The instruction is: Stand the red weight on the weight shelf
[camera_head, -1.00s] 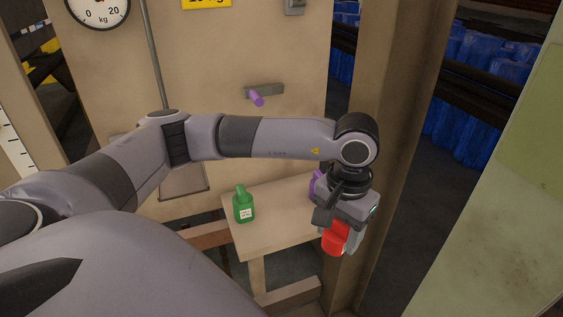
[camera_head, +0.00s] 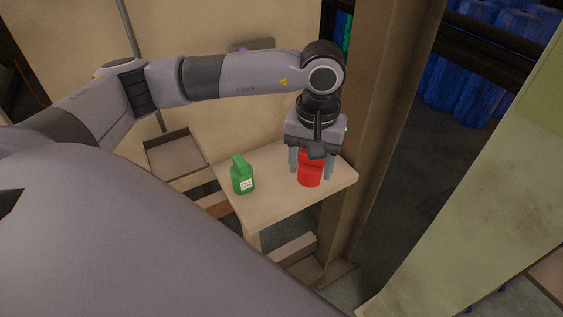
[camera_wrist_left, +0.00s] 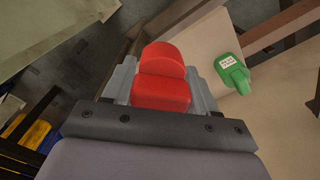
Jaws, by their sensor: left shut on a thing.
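The red weight (camera_head: 310,176) is between the fingers of my left gripper (camera_head: 311,168), which is shut on it. In the head view it hangs roughly upright over the right part of the pale wooden weight shelf (camera_head: 275,206); I cannot tell whether its base touches the wood. In the left wrist view the red weight (camera_wrist_left: 162,85) fills the space between the grey fingers. My right gripper is out of view.
A shallow metal tray (camera_head: 175,155) is left of the shelf against the beige panel. A brown post (camera_head: 375,120) rises close by the shelf's right end. A wall bracket (camera_head: 258,44) is behind my arm. Bare shelf top lies between the green and red weights.

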